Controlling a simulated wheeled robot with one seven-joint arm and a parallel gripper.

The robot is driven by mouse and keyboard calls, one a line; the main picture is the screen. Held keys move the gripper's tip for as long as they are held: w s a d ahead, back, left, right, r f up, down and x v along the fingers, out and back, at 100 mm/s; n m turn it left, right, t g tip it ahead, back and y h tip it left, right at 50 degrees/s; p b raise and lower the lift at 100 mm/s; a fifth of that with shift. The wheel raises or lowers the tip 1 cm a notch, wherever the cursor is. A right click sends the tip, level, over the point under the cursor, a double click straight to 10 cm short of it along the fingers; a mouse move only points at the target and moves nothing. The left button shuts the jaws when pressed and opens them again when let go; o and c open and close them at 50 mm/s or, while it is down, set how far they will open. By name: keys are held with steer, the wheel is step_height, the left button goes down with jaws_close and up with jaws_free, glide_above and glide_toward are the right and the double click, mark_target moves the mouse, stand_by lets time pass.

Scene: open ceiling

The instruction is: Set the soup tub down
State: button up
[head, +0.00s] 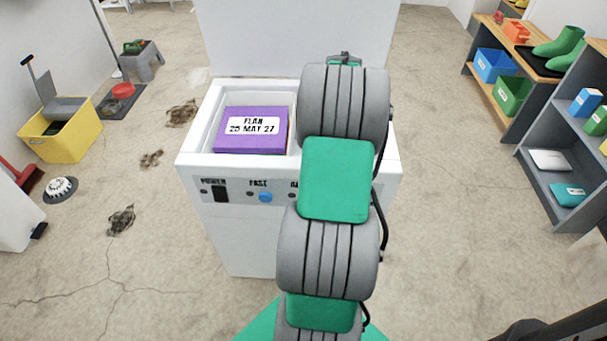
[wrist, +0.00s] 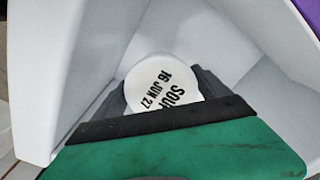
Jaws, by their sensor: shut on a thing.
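The soup tub (wrist: 163,82) has a round white lid marked "SOUP 16 JUN 27". My gripper (wrist: 160,92) is shut on it, a dark finger on each side. The tub is inside or just over a white-walled compartment in the wrist view; I cannot tell whether its base touches the floor. In the head view my arm hides the tub, my gripper and the right part of the white chest freezer (head: 190,135).
A purple box (head: 252,142) marked "FLAN 25 MAY 27" lies in the freezer's left part; a purple edge (wrist: 309,14) also shows in the wrist view. Compartment walls stand close around my gripper. Shelves (head: 545,140) stand right, a yellow bin (head: 62,140) left.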

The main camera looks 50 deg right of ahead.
step_height(320, 180, down, 9)
steer(key=shift+f+b, duration=0.2)
steer(key=shift+b, duration=0.55)
steer(key=shift+f, duration=0.15)
steer(key=o, duration=1.8)
steer(key=shift+o, duration=0.2)
step_height(320, 180, up, 12)
steer(key=shift+r+p, duration=0.15)
steer(key=shift+p, duration=0.95)
